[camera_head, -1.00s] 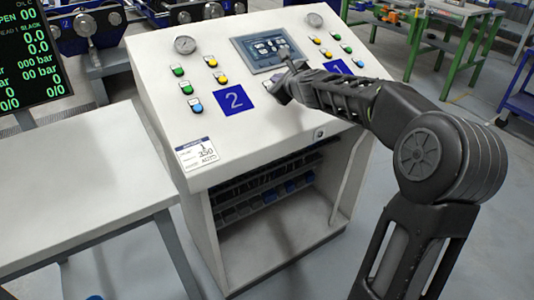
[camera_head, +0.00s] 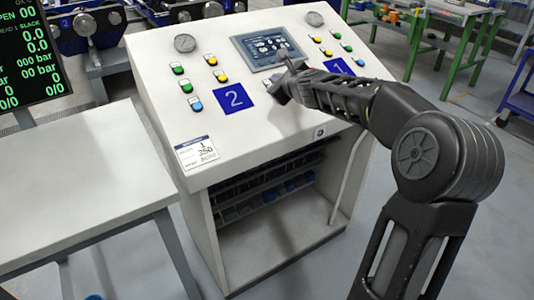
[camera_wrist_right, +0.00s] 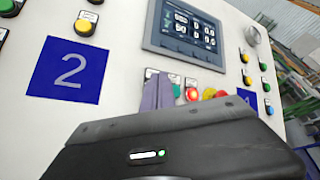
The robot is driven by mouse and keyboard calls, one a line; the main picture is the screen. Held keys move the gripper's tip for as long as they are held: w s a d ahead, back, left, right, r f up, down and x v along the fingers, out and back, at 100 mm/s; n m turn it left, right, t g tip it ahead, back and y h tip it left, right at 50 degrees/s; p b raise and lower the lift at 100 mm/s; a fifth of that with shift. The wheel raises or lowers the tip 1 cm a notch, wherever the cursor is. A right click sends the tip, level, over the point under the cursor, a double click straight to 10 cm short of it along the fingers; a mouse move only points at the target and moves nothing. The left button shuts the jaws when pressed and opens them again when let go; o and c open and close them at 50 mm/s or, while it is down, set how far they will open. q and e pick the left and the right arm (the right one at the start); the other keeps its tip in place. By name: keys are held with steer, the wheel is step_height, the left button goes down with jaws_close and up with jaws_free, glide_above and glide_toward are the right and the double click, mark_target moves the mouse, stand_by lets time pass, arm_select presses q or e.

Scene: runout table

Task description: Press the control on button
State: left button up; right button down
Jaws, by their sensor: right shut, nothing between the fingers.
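The control console (camera_head: 270,140) has a sloped white panel with a screen (camera_head: 266,46) at its upper middle. My right gripper (camera_head: 287,72) is over the panel just below the screen, shut and empty. In the right wrist view its narrow purple-grey fingers (camera_wrist_right: 158,93) stand in front of a row of small controls under the screen. A red lit button (camera_wrist_right: 192,94) shows just right of the fingers. The fingers hide part of the row, and I cannot read which one is the control on button. Contact with the panel cannot be told. My left gripper is out of view.
Green, yellow and blue buttons flank the screen, beside blue plates marked 2 (camera_head: 233,99) and 1 (camera_head: 339,67). Two gauges sit near the panel's top edge. A white table (camera_head: 80,180) stands left of the console. Shelves with bins are below the panel.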

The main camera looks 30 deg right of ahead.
steer(key=shift+w+f+b, duration=0.2)
steer(key=shift+f+b, duration=0.15)
steer(key=shift+f, duration=0.2)
stand_by(0.7)
steer(key=shift+s+r+p, duration=0.2)
steer(key=shift+r+p, duration=0.15)
steer(key=shift+r, duration=0.1)
steer(key=shift+s+r+p, duration=0.2)
steer(key=shift+r+p, duration=0.1)
steer(key=shift+r, duration=0.15)
steer(key=s+r+p, duration=0.1)
steer(key=r+p, duration=0.1)
steer(key=r, duration=0.1)
steer(key=s+r+p, duration=0.1)
steer(key=r+p, duration=0.1)
steer(key=shift+s+r, duration=0.2)
steer(key=shift+s, duration=0.1)
stand_by(1.1)
